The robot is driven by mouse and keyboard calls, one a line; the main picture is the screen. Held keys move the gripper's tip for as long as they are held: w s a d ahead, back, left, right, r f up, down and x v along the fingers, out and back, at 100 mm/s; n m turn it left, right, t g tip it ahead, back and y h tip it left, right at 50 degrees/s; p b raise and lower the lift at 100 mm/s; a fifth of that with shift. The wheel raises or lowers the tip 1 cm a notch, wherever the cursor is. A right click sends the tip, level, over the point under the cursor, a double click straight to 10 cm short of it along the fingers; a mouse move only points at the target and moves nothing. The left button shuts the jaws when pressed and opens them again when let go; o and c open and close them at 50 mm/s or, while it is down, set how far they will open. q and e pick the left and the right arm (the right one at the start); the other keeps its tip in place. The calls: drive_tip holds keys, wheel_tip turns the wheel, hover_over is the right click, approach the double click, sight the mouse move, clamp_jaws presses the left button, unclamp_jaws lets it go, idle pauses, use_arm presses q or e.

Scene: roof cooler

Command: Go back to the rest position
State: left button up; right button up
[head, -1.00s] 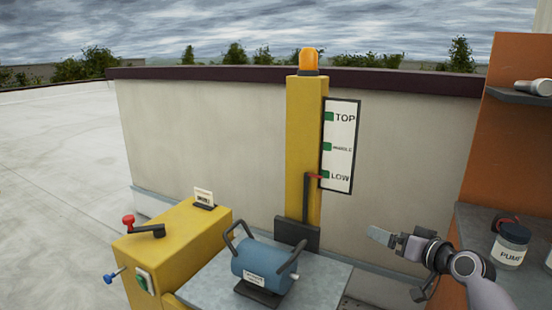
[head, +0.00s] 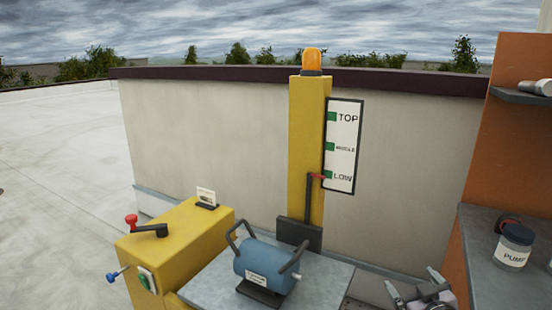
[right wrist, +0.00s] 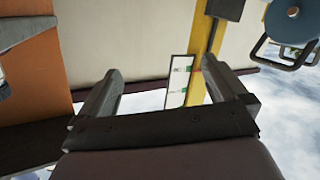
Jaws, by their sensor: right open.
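My right gripper (head: 418,284) is at the bottom right of the head view, in front of the wall and left of the shelf unit. In the right wrist view its two fingers (right wrist: 160,84) stand wide apart with nothing between them but the wall and sign behind. It is open and empty, apart from everything around it. My left gripper is not in view.
A blue motor (head: 265,263) with handles sits on a grey platform (head: 325,285) by a yellow post (head: 307,150) with an orange lamp. A yellow box (head: 175,245) with a red-knobbed crank stands left. A PUMP jar (head: 513,246) stands on the right shelf.

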drive_tip(key=s+a+f+g, duration=0.1)
drive_tip(key=s+a+f, duration=0.2)
drive_tip(key=s+f, duration=0.3)
drive_tip(key=s+a+f+g+y, duration=0.1)
drive_tip(key=s+a+f, duration=0.2)
drive_tip(key=s+f, duration=0.2)
drive_tip(key=s, duration=0.3)
drive_tip(key=shift+s+a+f+g, duration=0.25)
drive_tip(key=shift+f+g, duration=0.05)
drive_tip(key=shift+f, duration=0.1)
drive_tip(key=s+a+f+g, duration=0.1)
drive_tip(key=s, duration=0.4)
drive_tip(key=s+a+f, duration=0.2)
drive_tip(key=s, duration=0.3)
drive_tip(key=s+a+f+m+g+y, duration=0.1)
drive_tip(key=s, duration=0.4)
drive_tip(key=shift+s+a+f+g, duration=0.3)
drive_tip(key=shift+s+a, duration=0.05)
drive_tip(key=shift+s, duration=0.05)
drive_tip(key=shift+w, duration=0.1)
